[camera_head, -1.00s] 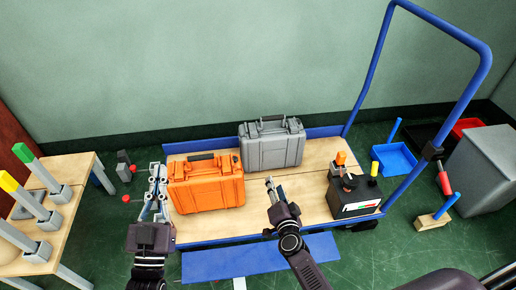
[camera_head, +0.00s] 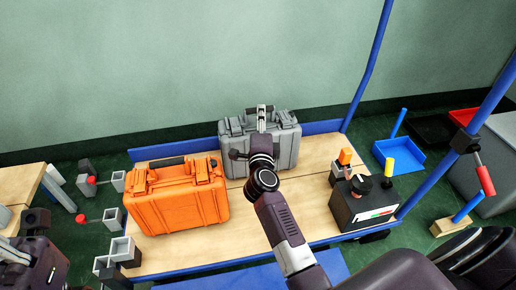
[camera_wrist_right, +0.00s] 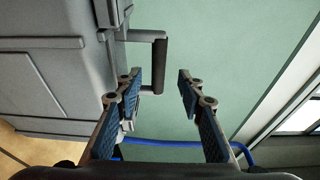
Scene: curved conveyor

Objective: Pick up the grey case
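The grey case (camera_head: 287,143) stands upright at the back of the wooden trolley deck. It fills the left of the right wrist view (camera_wrist_right: 60,75), with its dark handle (camera_wrist_right: 160,65) sticking out. My right gripper (camera_head: 262,117) is over the top middle of the case, at the handle, and its arm hides part of the case front. In the right wrist view its fingers (camera_wrist_right: 160,82) are apart, with the handle's near end between or just beyond the tips; contact is not clear. My left gripper (camera_head: 14,252) is partly visible at the lower left, away from the case; its opening is unclear.
An orange case (camera_head: 180,205) stands left of the grey case on the deck (camera_head: 318,158). A black box with knobs (camera_head: 362,205) is at the right. The blue trolley handle (camera_head: 372,60) rises at the right, and a green wall is behind.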

